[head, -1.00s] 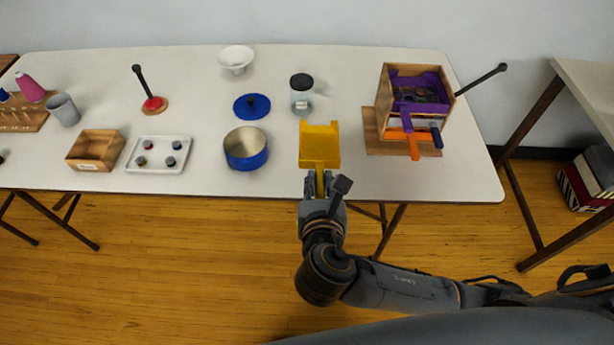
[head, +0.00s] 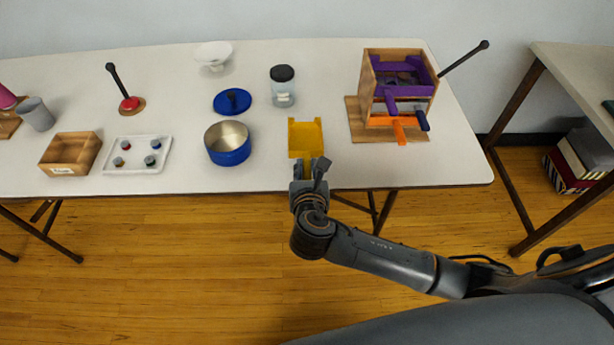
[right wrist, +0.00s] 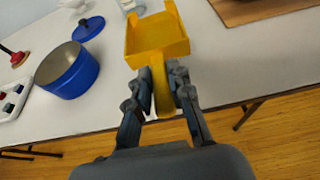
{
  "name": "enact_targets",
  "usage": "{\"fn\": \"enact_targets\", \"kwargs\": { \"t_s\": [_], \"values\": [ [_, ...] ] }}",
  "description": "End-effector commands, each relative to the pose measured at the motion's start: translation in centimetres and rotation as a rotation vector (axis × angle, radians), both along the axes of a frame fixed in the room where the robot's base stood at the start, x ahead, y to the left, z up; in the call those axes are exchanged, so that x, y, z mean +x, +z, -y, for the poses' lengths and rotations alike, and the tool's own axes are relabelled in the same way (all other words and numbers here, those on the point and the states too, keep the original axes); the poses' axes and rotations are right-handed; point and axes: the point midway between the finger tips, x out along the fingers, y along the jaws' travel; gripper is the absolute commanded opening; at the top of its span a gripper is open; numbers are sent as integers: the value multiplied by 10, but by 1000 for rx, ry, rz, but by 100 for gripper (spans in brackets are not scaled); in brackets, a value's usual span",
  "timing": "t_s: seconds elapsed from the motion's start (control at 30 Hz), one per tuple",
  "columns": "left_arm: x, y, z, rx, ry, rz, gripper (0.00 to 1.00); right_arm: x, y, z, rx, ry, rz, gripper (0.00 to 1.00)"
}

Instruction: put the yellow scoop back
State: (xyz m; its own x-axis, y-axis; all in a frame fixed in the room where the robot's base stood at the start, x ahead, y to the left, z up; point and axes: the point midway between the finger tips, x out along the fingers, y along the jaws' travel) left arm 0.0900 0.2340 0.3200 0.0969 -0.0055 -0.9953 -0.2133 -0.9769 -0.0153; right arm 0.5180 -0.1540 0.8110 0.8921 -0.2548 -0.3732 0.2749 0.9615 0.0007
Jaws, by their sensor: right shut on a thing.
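The yellow scoop (head: 305,138) is held by my right gripper (head: 310,168) near the front edge of the table. The right wrist view shows the scoop (right wrist: 157,38) with its open tray facing away, and the gripper (right wrist: 168,88) closed around its handle. The wooden box (head: 398,85) stands at the right of the table on a wooden base, with purple, orange and dark blue handled pieces in and against it. My left gripper is not in view.
Left of the scoop are a blue pot (head: 228,146), its blue lid (head: 232,101) and a jar with a dark lid (head: 283,88). Further left are a white tray (head: 150,162) and a small wooden box (head: 70,153). The tabletop between scoop and wooden box is clear.

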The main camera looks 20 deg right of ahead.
Motion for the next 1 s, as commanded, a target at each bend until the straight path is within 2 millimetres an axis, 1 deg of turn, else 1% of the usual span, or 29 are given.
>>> {"fn": "enact_targets", "kwargs": {
  "t_s": [0.13, 0.2, 0.3, 0.37, 0.77, 0.8, 0.87, 0.9, 1.0],
  "values": [
    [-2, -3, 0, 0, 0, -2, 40, 7, -10, 3, -2, -1, 1, 0],
    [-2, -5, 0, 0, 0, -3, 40, 11, -20, 4, -2, -1, -3, 0],
    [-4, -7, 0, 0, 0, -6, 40, 10, -36, 3, -1, 1, -2, 0],
    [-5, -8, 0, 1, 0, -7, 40, 10, -41, 4, -2, 0, -2, 0],
    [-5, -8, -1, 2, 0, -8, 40, 10, -46, 3, -1, 0, -1, 0],
    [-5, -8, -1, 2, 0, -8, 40, 10, -46, 3, 0, 1, -1, 26],
    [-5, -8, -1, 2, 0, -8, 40, 10, -46, 3, 0, 1, -1, 38],
    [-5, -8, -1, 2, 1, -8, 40, 10, -46, 3, -1, 0, -1, 43],
    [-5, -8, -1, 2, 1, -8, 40, 10, -46, 3, -1, 0, -1, 43]
  ]
}}
